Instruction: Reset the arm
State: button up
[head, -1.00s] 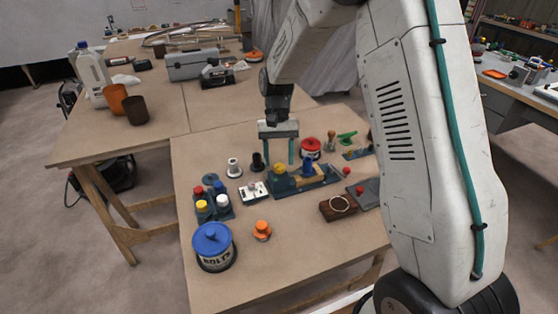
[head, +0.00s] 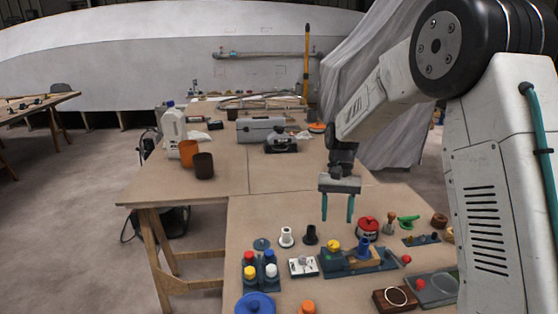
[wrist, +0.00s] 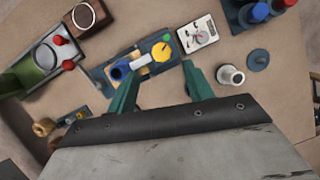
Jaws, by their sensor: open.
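My gripper (head: 338,208) hangs over the right half of the work table, its two green fingers apart and pointing down with nothing between them. In the wrist view the fingers (wrist: 160,92) show spread, with the table below them. Under and in front of the gripper lies a blue tray (head: 340,268) holding a yellow knob, a blue cylinder and a tan block. The gripper looks to be above these things and apart from them. My arm comes in from the right side of the head view.
A white spool (head: 286,237), a black one (head: 310,235) and a red round container (head: 368,228) stand near the gripper. A blue-lidded tub (head: 255,304) is at the front.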

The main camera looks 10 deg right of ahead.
jog(key=s, duration=0.2)
jog(key=shift+s+d+f, duration=0.15)
jog(key=shift+s+f, duration=0.15)
jog(key=shift+f, duration=0.05)
jog(key=s+r+n+t, duration=0.1)
jog(key=s+r, duration=0.4)
jog(key=s, duration=0.5)
jog(key=s+d+r+n+t, duration=0.1)
jog(key=s+r, duration=0.4)
jog(key=s, duration=0.5)
jog(key=s+r+t+h, duration=0.1)
jog(key=s+r+t, duration=0.2)
jog(key=s, duration=0.8)
jog(key=shift+d+r+n+t, duration=0.3)
jog(key=shift+d+r+n, duration=0.1)
jog(key=shift+r, duration=0.8)
